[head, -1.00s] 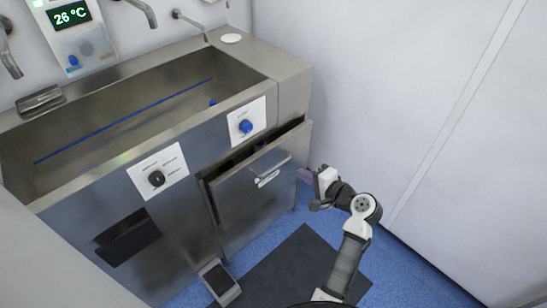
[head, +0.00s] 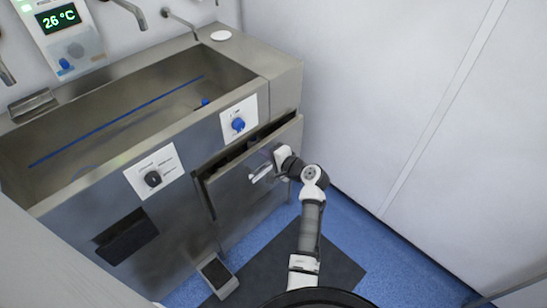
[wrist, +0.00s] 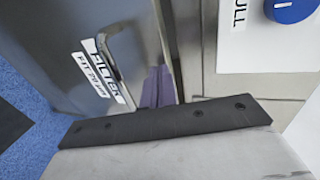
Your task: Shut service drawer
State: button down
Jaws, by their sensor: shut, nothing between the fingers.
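The service drawer (head: 230,196) is a steel front below the sink basin, standing partly open with a dark gap along its top and left side. Its bar handle (head: 261,173) is on the front, and in the wrist view the handle (wrist: 121,68) shows beside a "FILTER" label (wrist: 98,72). My gripper (head: 276,162) is at the upper right part of the drawer front, just right of the handle. In the wrist view its purple fingers (wrist: 158,88) are together and empty, close to the drawer front near its top edge. I cannot tell whether they touch it.
The steel sink (head: 120,105) stands above the drawer. A blue knob (head: 238,124) and a black knob (head: 153,179) sit on its front panel. A foot pedal (head: 217,274) stands on the floor. A white wall (head: 370,90) is to the right.

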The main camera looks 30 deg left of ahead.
aim_at(256, 147)
jog(key=shift+w+a, duration=0.1)
jog(key=shift+a, duration=0.1)
jog(key=a, duration=0.1)
jog(key=w+a, duration=0.1)
jog(key=a, duration=0.1)
jog(key=a+b, duration=0.1)
jog(key=shift+w+a, duration=0.2)
jog(key=shift+w, duration=0.1)
jog(key=shift+r, duration=0.15)
jog(key=shift+s+d, duration=0.1)
